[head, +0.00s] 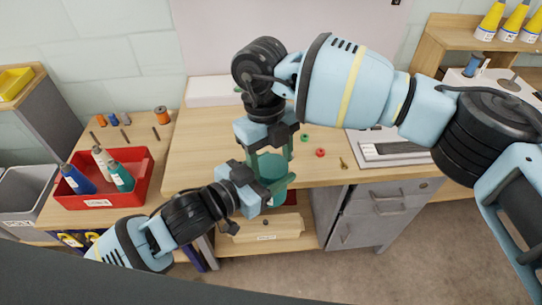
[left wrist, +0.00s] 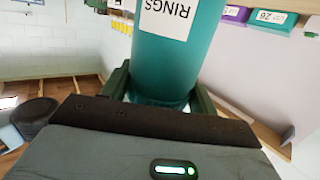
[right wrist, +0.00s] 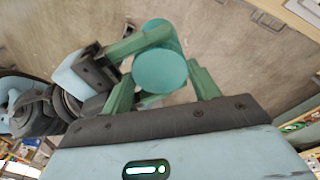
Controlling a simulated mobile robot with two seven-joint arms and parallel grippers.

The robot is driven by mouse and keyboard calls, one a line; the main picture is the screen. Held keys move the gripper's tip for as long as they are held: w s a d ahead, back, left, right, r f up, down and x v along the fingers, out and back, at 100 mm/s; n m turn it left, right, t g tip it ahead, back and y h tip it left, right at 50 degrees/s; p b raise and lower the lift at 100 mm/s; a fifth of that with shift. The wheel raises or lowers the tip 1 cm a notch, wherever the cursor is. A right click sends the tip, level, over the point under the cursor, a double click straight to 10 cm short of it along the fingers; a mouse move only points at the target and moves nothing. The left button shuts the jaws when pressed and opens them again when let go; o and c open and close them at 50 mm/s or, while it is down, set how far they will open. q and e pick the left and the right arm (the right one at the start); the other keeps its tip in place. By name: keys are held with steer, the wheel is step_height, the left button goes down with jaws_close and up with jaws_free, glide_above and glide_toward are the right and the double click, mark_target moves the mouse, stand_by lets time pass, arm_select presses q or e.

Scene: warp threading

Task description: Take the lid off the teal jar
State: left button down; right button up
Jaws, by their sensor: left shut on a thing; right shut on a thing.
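The teal jar (head: 274,189) is in the middle of the head view, at the front edge of the wooden table. In the left wrist view the jar (left wrist: 170,60) shows a white label reading RINGS. My left gripper (head: 264,186) is shut around the jar's body from the left. My right gripper (head: 270,154) comes down from above and is shut on the lid. In the right wrist view the round teal lid (right wrist: 160,70) lies between its green fingers. I cannot tell whether any gap separates lid and jar.
Grey drawers (head: 385,195) stand below. Bare tabletop (head: 205,150) lies to the left.

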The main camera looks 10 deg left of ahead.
steer(key=o, duration=1)
steer(key=shift+o, duration=0.4)
steer(key=shift+s+a, duration=0.1)
steer(key=shift+a, duration=0.05)
steer(key=shift+r, duration=0.15)
